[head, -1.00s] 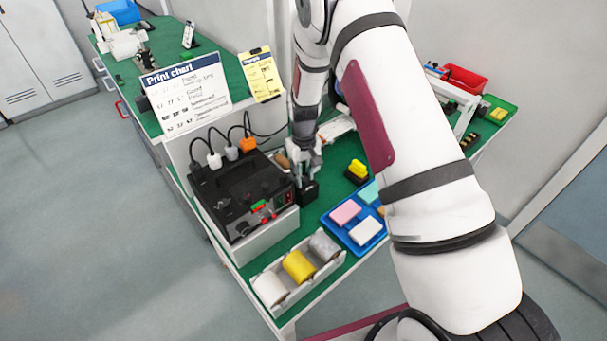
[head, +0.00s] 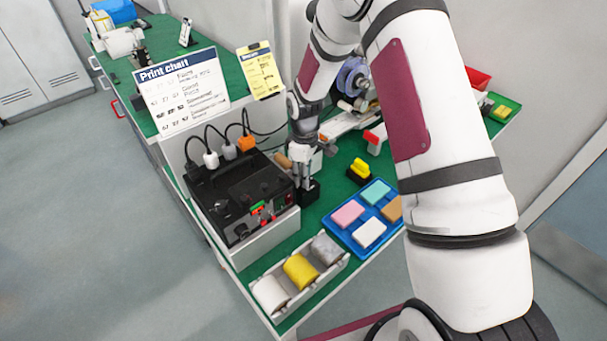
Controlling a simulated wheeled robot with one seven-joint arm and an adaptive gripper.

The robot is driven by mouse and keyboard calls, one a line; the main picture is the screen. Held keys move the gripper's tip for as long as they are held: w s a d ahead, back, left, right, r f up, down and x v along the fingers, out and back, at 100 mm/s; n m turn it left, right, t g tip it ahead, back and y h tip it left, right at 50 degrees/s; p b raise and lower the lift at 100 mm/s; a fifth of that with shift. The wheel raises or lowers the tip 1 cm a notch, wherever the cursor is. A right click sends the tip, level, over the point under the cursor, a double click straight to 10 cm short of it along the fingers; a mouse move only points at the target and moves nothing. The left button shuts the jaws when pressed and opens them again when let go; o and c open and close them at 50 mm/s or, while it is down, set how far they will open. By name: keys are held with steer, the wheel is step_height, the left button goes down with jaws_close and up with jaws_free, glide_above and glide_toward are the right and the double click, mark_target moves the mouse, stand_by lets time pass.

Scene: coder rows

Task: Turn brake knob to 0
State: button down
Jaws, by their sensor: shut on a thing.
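My gripper (head: 304,184) points down at the right side of the black machine and is shut at the top of a small black block (head: 309,193). The part between its fingers is small and mostly hidden; I take it to be the brake knob but cannot read any dial, mark or number. The black machine (head: 242,195) has a red and green switch area on its front edge and stands on a white base. A spool unit (head: 353,77) with a blue-grey disc stands behind, partly covered by my arm.
A blue tray (head: 347,241) of coloured blocks and a holder with rolls (head: 300,270) lie in front. A yellow and black item (head: 359,170) sits to the right. The print chart (head: 182,92) and yellow card (head: 260,71) stand behind. Cables rise from plugs at the machine's back.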

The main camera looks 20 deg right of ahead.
steer(key=n+b, duration=0.1)
steer(key=n, duration=0.4)
steer(key=shift+n+b, duration=0.45)
steer(key=shift+n, duration=1.95)
steer(key=c, duration=1.3)
jaws_free()
